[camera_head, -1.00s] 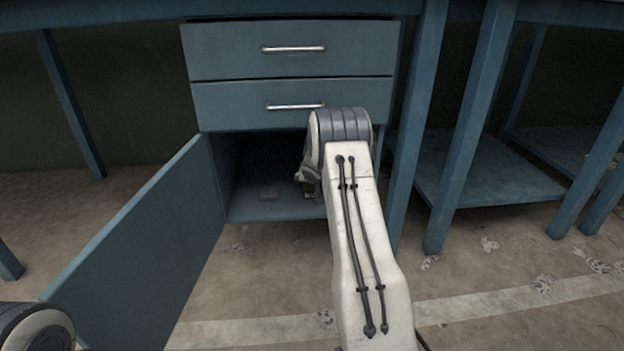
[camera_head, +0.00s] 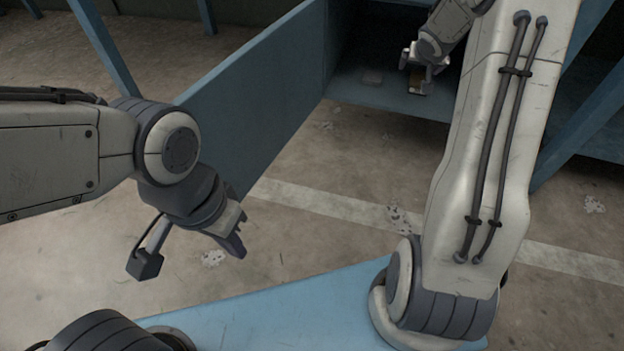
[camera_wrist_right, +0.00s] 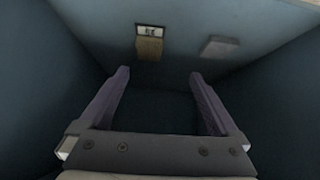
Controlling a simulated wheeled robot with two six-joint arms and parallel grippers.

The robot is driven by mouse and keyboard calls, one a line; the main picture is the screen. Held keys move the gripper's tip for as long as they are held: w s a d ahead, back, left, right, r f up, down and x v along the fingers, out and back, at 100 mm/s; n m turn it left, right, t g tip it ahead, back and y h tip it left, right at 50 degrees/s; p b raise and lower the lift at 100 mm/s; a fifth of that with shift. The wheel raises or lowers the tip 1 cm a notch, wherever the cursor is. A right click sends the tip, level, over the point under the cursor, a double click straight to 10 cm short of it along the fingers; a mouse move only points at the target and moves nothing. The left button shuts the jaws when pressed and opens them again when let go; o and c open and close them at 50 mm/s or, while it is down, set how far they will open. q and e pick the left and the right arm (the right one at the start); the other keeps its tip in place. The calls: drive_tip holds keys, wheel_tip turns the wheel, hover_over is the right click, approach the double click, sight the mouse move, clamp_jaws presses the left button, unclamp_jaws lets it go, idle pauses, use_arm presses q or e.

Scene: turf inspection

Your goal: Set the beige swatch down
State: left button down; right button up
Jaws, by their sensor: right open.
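The beige swatch (camera_wrist_right: 149,47), brownish with a small printed label at one end, lies on the cabinet floor (camera_wrist_right: 180,30) in the right wrist view. In the head view it shows as a small tan patch (camera_head: 416,84) close to my right gripper (camera_head: 424,68). In the right wrist view the right gripper (camera_wrist_right: 160,76) is open, with nothing between its fingers, and the swatch lies beyond the fingertips, apart from them. My left gripper (camera_head: 234,238) hangs in front of the open door, pointing down; whether its fingers are apart is unclear.
A flat grey piece (camera_wrist_right: 217,46) lies on the cabinet floor beside the swatch; it also shows in the head view (camera_head: 371,77). Dark cabinet walls flank the right gripper. The open blue door (camera_head: 255,105) stands between the left arm and the opening.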

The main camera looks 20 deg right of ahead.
drive_tip(key=s+a+r+n+g+y, duration=0.1)
drive_tip(key=s+a+r+n+y, duration=0.15)
drive_tip(key=s+a, duration=0.75)
drive_tip(key=s+a+r+n+g+y, duration=0.1)
drive_tip(key=a+n, duration=0.3)
drive_tip(key=a, duration=1.5)
drive_tip(key=s+a+f+n+g+y, duration=0.1)
drive_tip(key=s+a, duration=0.5)
drive_tip(key=s, duration=0.7)
drive_tip(key=s+a+f+n+g+y, duration=0.1)
drive_tip(key=s+a+n+g, duration=0.3)
drive_tip(key=s, duration=0.9)
drive_tip(key=shift+a+n+g, duration=0.3)
drive_tip(key=shift+a+n, duration=0.65)
drive_tip(key=shift+a, duration=0.2)
drive_tip(key=shift+s, duration=0.1)
